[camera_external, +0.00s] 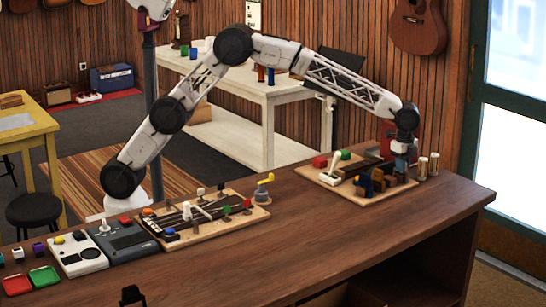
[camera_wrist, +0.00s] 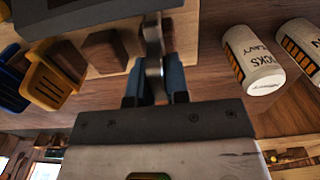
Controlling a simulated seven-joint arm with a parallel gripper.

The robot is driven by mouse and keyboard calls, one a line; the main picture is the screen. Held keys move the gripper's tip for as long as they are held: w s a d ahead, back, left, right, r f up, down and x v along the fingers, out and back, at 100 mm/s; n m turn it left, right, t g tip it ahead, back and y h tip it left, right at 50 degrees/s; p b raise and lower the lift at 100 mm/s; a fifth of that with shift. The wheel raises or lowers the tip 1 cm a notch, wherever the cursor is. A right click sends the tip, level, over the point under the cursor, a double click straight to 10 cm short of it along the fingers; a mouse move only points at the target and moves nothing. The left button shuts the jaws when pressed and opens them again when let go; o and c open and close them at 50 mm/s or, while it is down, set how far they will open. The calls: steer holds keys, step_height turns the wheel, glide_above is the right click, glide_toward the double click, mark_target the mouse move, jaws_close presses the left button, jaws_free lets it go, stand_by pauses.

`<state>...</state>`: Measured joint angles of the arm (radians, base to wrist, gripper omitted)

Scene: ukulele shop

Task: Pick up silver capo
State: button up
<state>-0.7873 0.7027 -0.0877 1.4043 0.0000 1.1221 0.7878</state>
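A silver piece, which looks like the silver capo (camera_wrist: 153,62), stands between the two blue-padded fingers of my gripper (camera_wrist: 157,82) in the wrist view. It fills most of the gap between them. I cannot tell whether both pads press on it. In the external view my gripper (camera_external: 399,163) is low over the right end of the counter, at the right side of a light wooden board (camera_external: 325,179). The capo cannot be made out there, and the fingertips are too small to read.
Brown wooden blocks (camera_external: 400,181) and blue and yellow clamp-like pieces (camera_wrist: 50,85) are close by. Two printed cylinders (camera_wrist: 255,62) stand right of my gripper. Another board (camera_external: 240,216) with tools lies left. The counter (camera_external: 300,250) is clear in front.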

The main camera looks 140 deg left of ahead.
steer(key=shift+r, duration=0.15)
jaws_close()
step_height(320, 180, up, 10)
steer(key=shift+f, duration=0.15)
